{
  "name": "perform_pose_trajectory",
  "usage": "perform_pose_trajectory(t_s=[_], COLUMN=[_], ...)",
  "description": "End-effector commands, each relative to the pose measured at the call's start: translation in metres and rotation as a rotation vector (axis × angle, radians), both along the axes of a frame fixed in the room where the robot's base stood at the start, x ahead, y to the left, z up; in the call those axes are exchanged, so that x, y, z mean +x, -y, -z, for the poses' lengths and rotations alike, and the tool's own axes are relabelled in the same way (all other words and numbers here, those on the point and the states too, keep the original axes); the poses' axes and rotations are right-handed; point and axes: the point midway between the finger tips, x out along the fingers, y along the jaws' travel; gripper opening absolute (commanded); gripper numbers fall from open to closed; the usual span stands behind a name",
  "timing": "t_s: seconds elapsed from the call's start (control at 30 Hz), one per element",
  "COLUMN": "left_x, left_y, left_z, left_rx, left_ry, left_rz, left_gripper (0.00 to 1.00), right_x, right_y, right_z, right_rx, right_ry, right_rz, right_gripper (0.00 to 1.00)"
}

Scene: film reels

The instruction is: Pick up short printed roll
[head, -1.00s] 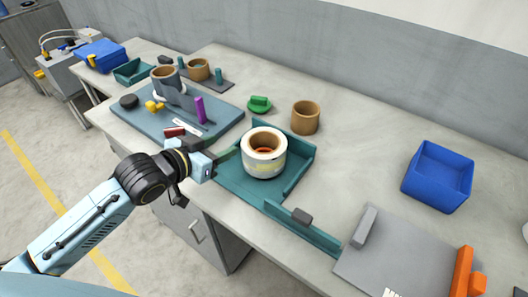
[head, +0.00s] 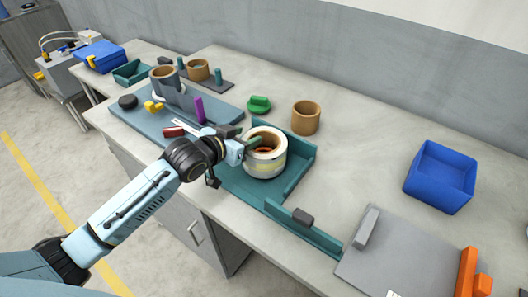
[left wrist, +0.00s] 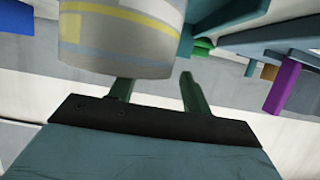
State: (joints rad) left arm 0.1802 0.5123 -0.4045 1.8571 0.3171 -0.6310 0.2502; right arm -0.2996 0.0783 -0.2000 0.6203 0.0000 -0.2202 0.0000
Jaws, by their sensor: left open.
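The short printed roll (head: 264,172) is a thick white ring with yellow and grey-blue print and an orange-brown core. It stands upright in a teal tray (head: 290,183). My left gripper (head: 240,140) is at the roll's left side, with its green fingers open and apart. In the left wrist view the roll (left wrist: 120,35) fills the upper left. Of my open fingers (left wrist: 156,88), one reaches the roll's lower edge there and its tip is hidden; the other stands clear to the right. I cannot tell whether either touches the roll. My right gripper is out of view.
A brown ring (head: 306,118) and a green piece (head: 259,104) stand behind the tray. A blue-grey board (head: 135,118) with a purple block (head: 199,109) lies left. A blue bin (head: 440,177) and a grey plate (head: 395,255) are right. The table between tray and bin is clear.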

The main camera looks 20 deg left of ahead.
Motion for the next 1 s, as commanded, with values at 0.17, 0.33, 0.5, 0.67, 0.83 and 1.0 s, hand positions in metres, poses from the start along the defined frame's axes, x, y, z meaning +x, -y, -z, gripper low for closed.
perform_pose_trajectory(t_s=[0.17, 0.33, 0.5, 0.67, 0.83, 1.0], left_x=[0.000, 0.000, -0.001, 0.000, -0.001, 0.000], left_y=[0.000, 0.000, 0.000, 0.000, 0.000, 0.000], left_z=[0.000, 0.000, 0.000, -0.001, -0.002, -0.022], left_rx=[0.000, 0.000, 0.000, -0.003, -0.002, -0.004], left_ry=[0.000, 0.000, -0.002, 0.001, 0.000, 0.005], left_rz=[0.000, 0.000, 0.000, 0.000, 0.000, 0.001], left_gripper=[0.39, 0.17, 0.00, 0.00, 0.00, 0.00], right_x=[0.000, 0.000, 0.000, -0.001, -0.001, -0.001], right_y=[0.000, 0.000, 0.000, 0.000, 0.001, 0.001], right_z=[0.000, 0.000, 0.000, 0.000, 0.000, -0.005], right_rx=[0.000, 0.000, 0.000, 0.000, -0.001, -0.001], right_ry=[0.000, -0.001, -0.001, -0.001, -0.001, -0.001], right_rz=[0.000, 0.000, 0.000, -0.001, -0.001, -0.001], right_gripper=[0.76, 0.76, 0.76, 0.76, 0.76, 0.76])
